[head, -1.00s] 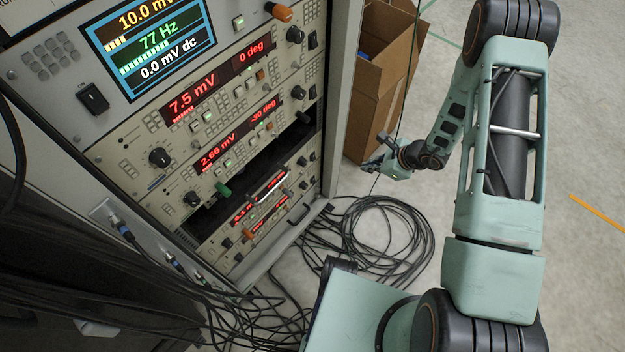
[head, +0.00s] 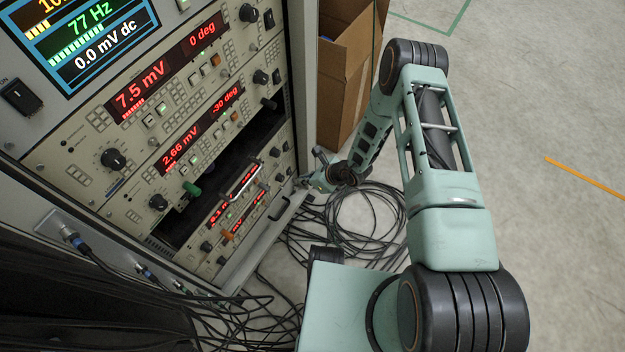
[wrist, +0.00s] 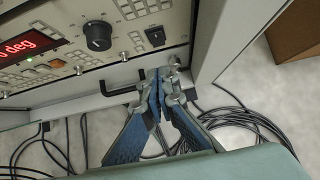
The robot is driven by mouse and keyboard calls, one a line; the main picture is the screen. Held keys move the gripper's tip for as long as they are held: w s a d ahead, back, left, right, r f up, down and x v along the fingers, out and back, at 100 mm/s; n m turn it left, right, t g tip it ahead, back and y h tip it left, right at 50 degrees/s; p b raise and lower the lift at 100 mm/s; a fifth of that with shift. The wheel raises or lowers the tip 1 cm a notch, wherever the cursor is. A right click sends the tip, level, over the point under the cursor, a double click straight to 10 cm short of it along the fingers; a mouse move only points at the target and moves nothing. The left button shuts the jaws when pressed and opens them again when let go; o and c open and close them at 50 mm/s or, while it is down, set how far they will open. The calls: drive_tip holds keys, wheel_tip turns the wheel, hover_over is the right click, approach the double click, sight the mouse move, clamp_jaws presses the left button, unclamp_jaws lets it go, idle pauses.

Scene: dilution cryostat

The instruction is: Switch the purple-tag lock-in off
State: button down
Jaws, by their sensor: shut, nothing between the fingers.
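No purple tag can be made out in either view. The rack holds several lock-ins with red displays; the upper one (head: 150,90) reads 7.5 mV and 0 deg, the one below (head: 190,135) reads 2.66 mV and -30 deg. Lower lock-ins (head: 232,205) sit under a dark gap, their displays small and partly covered. In the wrist view a lit lock-in panel (wrist: 60,58) has a black knob (wrist: 97,36) and a black rocker switch (wrist: 155,37). My gripper (wrist: 160,76) is shut and empty, its tips just below that switch; contact cannot be told. It also shows in the head view (head: 316,178).
A black handle (wrist: 125,86) lies left of my fingertips. Coiled black cables (head: 365,225) lie on the floor. A cardboard box (head: 345,75) stands beside the rack.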

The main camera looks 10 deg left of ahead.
sight(289, 171)
drive_tip(key=shift+w+a+f+b, duration=0.2)
drive_tip(key=shift+w+a, duration=0.15)
drive_tip(key=shift+a, duration=0.45)
drive_tip(key=shift+w+a+f+b, duration=0.15)
drive_tip(key=shift+w+a, duration=0.15)
drive_tip(key=shift+a, duration=0.45)
drive_tip(key=shift+a+f+y+b, duration=0.1)
drive_tip(key=shift+f+y+b, duration=0.3)
drive_tip(key=shift+b, duration=0.15)
drive_tip(key=shift+w+a+f+y+b, duration=0.2)
drive_tip(key=shift+y+b, duration=0.1)
drive_tip(key=shift+b, duration=0.1)
drive_tip(key=shift+a+r+t, duration=0.1)
drive_tip(key=shift+a+t, duration=0.05)
drive_tip(key=shift+t, duration=0.15)
